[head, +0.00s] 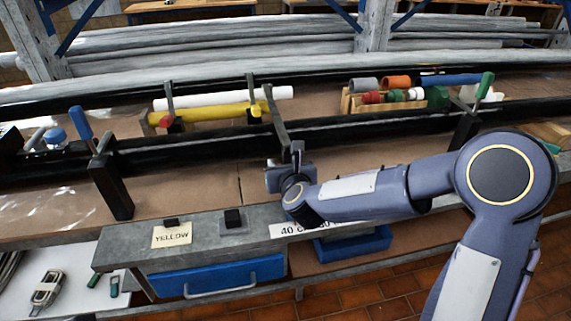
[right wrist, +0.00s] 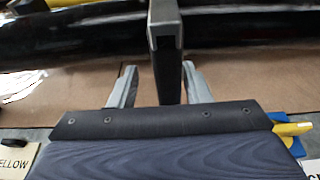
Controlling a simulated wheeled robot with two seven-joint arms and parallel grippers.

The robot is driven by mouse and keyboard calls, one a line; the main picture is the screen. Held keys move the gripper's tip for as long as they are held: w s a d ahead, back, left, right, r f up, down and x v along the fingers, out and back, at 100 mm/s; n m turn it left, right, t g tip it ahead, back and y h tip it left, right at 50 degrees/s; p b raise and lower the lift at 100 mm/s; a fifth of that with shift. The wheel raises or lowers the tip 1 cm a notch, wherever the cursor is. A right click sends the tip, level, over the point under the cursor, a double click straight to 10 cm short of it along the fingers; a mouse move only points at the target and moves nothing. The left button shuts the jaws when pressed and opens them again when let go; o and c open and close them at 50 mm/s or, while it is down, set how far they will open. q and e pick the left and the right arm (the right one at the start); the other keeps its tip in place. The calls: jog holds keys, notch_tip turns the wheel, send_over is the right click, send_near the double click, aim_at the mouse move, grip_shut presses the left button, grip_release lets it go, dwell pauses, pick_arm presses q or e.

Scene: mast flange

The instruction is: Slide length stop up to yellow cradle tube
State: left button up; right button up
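A dark upright post (head: 277,118), which I take to be the length stop, stands on the black rail just right of the yellow tube (head: 210,113). The yellow tube lies in its cradle behind the rail; whether the post touches its right end I cannot tell. My right gripper (head: 285,160) is at the post's near side. In the right wrist view, the post (right wrist: 167,50) stands between the two spread fingers of my right gripper (right wrist: 160,87). A gap shows on its left; the right finger is close to it, contact unclear. My left gripper is not in view.
A white tube (head: 230,97) lies behind the yellow one. A blue-handled clamp (head: 112,182) stands on the left and a green-handled one (head: 466,128) on the right. A YELLOW card (head: 172,235) and a blue drawer (head: 220,276) are in front. Brown bench top left of my gripper is clear.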

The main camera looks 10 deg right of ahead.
jog(key=shift+d, duration=0.15)
jog(key=b+v, duration=0.1)
jog(key=v, duration=0.6)
dwell(0.3)
